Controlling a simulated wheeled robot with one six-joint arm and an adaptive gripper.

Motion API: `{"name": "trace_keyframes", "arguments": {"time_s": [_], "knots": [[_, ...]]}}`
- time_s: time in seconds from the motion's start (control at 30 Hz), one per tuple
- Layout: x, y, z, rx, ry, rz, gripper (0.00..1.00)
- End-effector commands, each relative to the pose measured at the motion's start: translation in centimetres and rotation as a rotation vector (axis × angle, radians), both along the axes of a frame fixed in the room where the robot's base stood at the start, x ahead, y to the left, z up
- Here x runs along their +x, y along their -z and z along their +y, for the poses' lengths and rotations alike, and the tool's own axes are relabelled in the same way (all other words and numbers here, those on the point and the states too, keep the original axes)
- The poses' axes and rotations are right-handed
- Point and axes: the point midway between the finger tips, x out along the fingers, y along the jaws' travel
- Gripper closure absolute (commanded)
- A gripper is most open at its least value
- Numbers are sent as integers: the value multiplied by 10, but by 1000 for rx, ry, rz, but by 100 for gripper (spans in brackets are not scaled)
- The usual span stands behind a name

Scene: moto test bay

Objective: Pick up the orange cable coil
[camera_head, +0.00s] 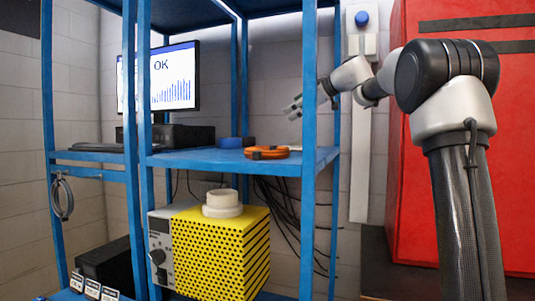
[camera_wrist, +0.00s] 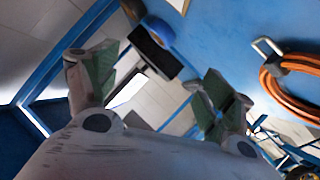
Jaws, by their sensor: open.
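The orange cable coil (camera_head: 267,153) lies flat on the blue middle shelf (camera_head: 225,161), near the shelf's right end. In the wrist view the orange cable coil (camera_wrist: 287,95) shows at the right edge, partly cut off, with a dark wrap and a metal-looking loop by it. My gripper (camera_head: 293,107) is above the shelf and to the right of the coil, apart from it. In the wrist view my gripper (camera_wrist: 150,85) has its two fingers spread with nothing between them.
A blue roll (camera_head: 231,142) sits behind the coil. Blue rack posts (camera_head: 309,200) stand in front and beside the shelf. A monitor (camera_head: 172,77) stands at left. Below is a yellow perforated box (camera_head: 225,250) with a white ring (camera_head: 222,204). A red cabinet (camera_head: 410,200) is at right.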

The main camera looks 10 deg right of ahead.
Motion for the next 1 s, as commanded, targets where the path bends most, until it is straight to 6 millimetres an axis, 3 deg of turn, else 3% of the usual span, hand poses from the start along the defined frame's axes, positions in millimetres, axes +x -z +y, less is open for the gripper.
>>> {"name": "trace_keyframes", "arguments": {"time_s": [0.1,0.2,0.37,1.0], "knots": [[-30,30,21,-8,-96,231,18],[-57,49,29,1,-119,409,18],[-80,63,35,32,-110,568,18],[-53,118,80,38,-108,584,18]]}}
